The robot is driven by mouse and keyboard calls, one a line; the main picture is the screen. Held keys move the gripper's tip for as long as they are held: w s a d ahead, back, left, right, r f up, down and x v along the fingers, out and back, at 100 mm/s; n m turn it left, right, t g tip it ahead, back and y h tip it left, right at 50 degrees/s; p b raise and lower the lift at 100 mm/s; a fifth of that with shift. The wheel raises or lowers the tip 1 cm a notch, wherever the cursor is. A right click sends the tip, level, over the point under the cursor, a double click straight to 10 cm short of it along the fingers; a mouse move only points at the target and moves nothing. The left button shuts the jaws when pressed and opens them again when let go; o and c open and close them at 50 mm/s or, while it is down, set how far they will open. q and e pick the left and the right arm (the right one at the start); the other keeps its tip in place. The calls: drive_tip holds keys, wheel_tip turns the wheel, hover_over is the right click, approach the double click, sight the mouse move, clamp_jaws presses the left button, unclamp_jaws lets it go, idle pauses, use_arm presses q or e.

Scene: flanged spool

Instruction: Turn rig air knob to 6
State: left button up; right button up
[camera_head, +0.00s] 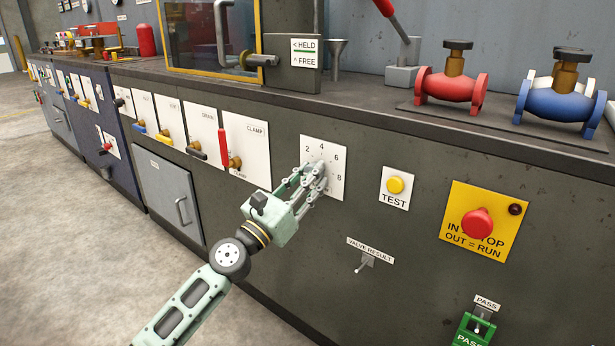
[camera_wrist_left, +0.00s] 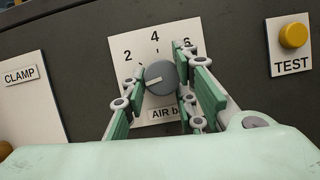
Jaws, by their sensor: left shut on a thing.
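The air knob (camera_wrist_left: 160,77) is a round grey knob with a white pointer mark, on a white dial plate (camera_head: 335,152) in the front of the dark bench. The wrist view shows 2, 4 and 6 around it on the plate (camera_wrist_left: 140,30) and part of the word AIR below. The pointer mark points left and slightly down, below the 2. My left gripper (camera_head: 314,176) is shut on the knob, one finger on each side of it in the left wrist view (camera_wrist_left: 160,85). In the head view the fingers mostly hide the knob. My right gripper is out of view.
A CLAMP panel with a red lever (camera_head: 222,141) is left of the dial. A yellow TEST button (camera_head: 395,185) and a red stop button (camera_head: 477,223) are to the right. A VALVE RESULT toggle (camera_head: 364,264) sits below. Red (camera_head: 450,86) and blue valves stand above.

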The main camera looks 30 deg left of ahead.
use_arm(q)
drive_tip(key=shift+a, duration=0.15)
clamp_jaws()
